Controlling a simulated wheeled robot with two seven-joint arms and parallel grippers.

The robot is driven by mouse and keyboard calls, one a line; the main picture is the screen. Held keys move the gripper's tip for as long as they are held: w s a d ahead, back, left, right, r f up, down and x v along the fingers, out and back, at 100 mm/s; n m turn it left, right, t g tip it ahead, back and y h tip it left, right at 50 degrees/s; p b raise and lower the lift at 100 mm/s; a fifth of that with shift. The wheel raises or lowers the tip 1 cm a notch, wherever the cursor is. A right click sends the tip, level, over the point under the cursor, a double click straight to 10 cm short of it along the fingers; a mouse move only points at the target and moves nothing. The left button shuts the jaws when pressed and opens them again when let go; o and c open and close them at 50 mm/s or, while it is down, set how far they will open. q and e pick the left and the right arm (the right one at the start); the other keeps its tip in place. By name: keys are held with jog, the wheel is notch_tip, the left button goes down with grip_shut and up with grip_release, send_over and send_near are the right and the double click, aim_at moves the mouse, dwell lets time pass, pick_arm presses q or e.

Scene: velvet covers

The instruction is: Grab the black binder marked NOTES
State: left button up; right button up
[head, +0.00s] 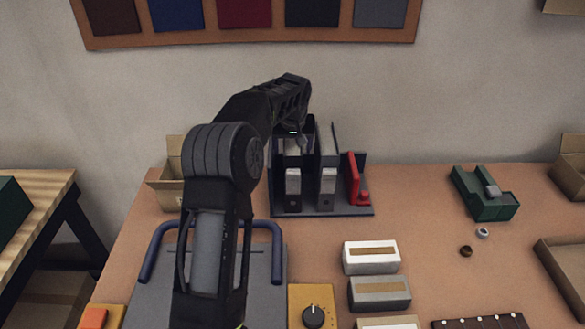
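Two dark binders stand upright in a dark rack (350,211) at the back of the bench. The left binder (293,203) and the right binder (327,203) each have a pale grey label on the spine. I cannot read any lettering, so I cannot tell which is marked NOTES. My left gripper (302,143) is above and behind the left binder's top, at the end of the black arm. Its fingers are small and partly hidden, so I cannot tell whether they are open or touching a binder. My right gripper is not in view.
A red object (357,184) stands at the rack's right end. A cardboard box (168,190) is left of the rack, partly behind my arm. Small boxes (371,257) lie in front. A green device (485,195) is at right. Bench between rack and green device is clear.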

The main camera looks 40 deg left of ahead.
pick_arm(q)
grip_shut()
dwell(0.6)
jog(key=shift+r, duration=0.1)
